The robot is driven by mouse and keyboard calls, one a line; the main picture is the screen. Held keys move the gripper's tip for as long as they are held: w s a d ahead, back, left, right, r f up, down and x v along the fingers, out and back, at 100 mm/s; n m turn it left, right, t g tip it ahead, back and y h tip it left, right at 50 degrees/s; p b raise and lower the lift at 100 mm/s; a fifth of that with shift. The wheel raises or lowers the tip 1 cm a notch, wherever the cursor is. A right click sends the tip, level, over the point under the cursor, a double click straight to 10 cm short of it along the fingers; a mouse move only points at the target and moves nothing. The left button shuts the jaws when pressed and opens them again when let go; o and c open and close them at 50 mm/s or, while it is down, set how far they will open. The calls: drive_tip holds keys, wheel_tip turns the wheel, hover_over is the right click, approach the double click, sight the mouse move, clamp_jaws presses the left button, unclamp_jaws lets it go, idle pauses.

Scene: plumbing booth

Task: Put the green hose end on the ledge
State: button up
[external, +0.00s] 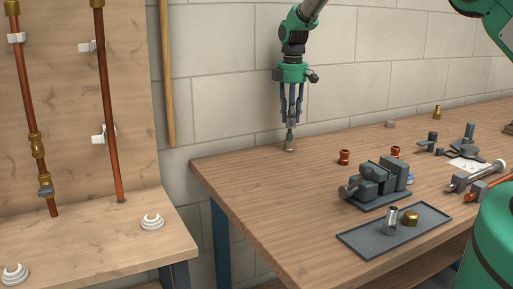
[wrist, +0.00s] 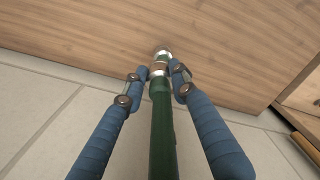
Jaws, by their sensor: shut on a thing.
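My gripper (external: 290,122) points down above the back left part of the workbench. It is shut on the green hose end (external: 290,143), a short dark green piece with a metal fitting at its lower tip. I cannot tell whether the tip touches the bench. In the wrist view, the green hose end (wrist: 162,130) runs between the blue fingers of my gripper (wrist: 160,74), with its silver and copper-coloured fitting beyond the fingertips. The pale wooden ledge (external: 90,235) is at the lower left, below the pipe board and apart from the hose end.
The workbench (external: 265,190) holds a grey vise (external: 376,184), a dark tray (external: 365,240) with fittings, copper fittings (external: 345,157) and tools on the right. White rings (external: 152,222) sit on the ledge. Copper pipes (external: 107,110) rise behind it. A gap separates ledge and bench.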

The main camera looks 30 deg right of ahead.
drive_tip(key=s+a+f+n, duration=0.1)
drive_tip(key=s+a+n, duration=0.1)
drive_tip(key=a, duration=0.9)
drive_tip(key=s+a+f+n+b, duration=0.1)
drive_tip(key=s+a, duration=0.3)
drive_tip(key=a, duration=0.7)
drive_tip(key=s+a+f+n, duration=0.2)
drive_tip(key=s+a+n, duration=0.1)
drive_tip(key=a, duration=0.7)
drive_tip(key=shift+a+n, duration=0.3)
drive_tip(key=shift+a, duration=0.1)
drive_tip(key=s+a+n, duration=0.1)
drive_tip(key=s+a, duration=0.2)
drive_tip(key=a, duration=0.2)
drive_tip(key=s+a+f+n+b, duration=0.1)
drive_tip(key=s+a, duration=0.3)
drive_tip(key=a, duration=0.1)
drive_tip(key=s+a+f+n, duration=0.1)
drive_tip(key=s+a, duration=0.3)
drive_tip(key=a, duration=0.2)
drive_tip(key=shift+s+f+n, duration=0.1)
drive_tip(key=shift+s+n, duration=0.05)
drive_tip(key=shift+n, duration=0.25)
clamp_jaws()
drive_tip(key=s+a+f+n+b, duration=0.1)
drive_tip(key=s+a+f+n, duration=0.1)
drive_tip(key=s+a, duration=1)
drive_tip(key=shift+s+a+n, duration=0.2)
drive_tip(key=shift+s+n, duration=0.7)
drive_tip(key=shift+s, duration=0.25)
